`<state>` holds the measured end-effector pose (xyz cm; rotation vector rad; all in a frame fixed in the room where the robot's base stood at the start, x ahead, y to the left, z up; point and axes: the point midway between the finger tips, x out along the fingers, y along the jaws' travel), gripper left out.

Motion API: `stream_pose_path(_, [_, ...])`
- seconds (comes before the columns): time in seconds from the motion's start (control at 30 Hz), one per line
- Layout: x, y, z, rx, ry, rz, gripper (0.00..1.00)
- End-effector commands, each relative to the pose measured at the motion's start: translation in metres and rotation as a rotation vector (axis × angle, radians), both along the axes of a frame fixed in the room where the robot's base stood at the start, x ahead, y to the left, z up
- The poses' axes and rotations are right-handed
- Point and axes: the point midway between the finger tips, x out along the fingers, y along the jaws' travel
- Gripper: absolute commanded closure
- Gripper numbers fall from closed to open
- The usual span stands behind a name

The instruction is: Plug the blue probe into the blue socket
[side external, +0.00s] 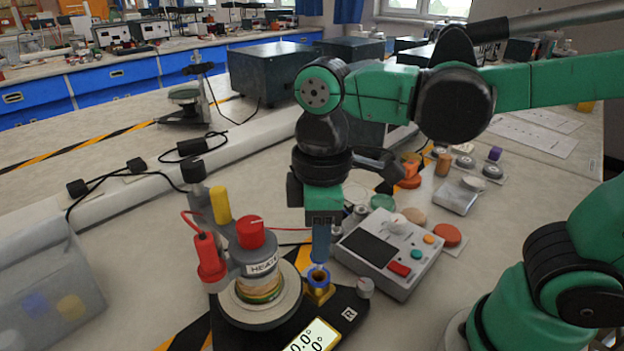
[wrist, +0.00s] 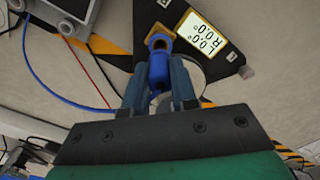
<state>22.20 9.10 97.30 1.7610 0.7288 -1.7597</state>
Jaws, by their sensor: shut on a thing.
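My gripper (side external: 320,258) points straight down and is shut on the blue probe (wrist: 158,68), which shows bright blue between the two fingers in the wrist view. The blue socket (side external: 318,284), a brass fitting with a blue ring, stands on the black base directly below my gripper. It also shows in the wrist view (wrist: 160,38), just beyond the probe. The probe's lower end is at the socket's mouth; I cannot tell whether it is inside or just above. The fingers hide much of the probe in the side view.
The heater unit (side external: 262,268) with a red probe (side external: 208,258) stands close on the left. A grey control box (side external: 390,250) is close on the right. The base's display (side external: 314,338) and a small knob (side external: 365,287) are near the socket. A blue cable (wrist: 62,98) trails left.

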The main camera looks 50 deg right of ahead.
Motion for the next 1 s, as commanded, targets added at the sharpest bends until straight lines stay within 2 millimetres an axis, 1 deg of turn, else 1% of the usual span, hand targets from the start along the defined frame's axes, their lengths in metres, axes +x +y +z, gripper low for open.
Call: stream_pose_path(1.0, [0.0, 0.0, -0.015, 0.0, 0.0, 0.0, 1.0])
